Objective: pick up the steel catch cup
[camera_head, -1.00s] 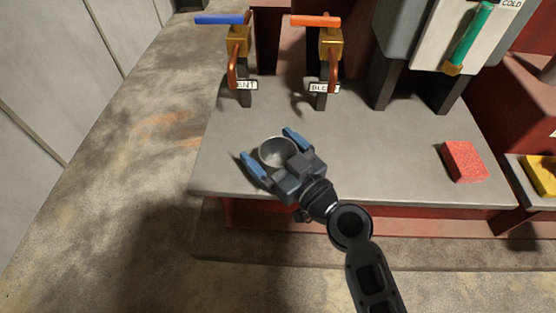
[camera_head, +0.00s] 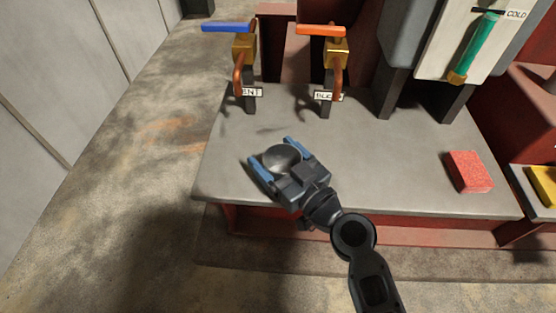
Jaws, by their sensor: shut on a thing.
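The steel catch cup (camera_head: 281,157) is a small round grey metal cup near the front left of the grey bench top (camera_head: 405,165). My gripper (camera_head: 276,161) is shut on it, with one blue finger on each side of the cup. The palm and wrist lie toward the lower right of the cup. I cannot tell whether the cup touches the bench or is lifted off it.
A valve with a blue handle (camera_head: 227,27) and one with an orange handle (camera_head: 321,31) stand behind the cup, with labels below. A red block (camera_head: 469,172) lies at right. A green-tubed gauge (camera_head: 476,47) stands at back right. The bench middle is clear.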

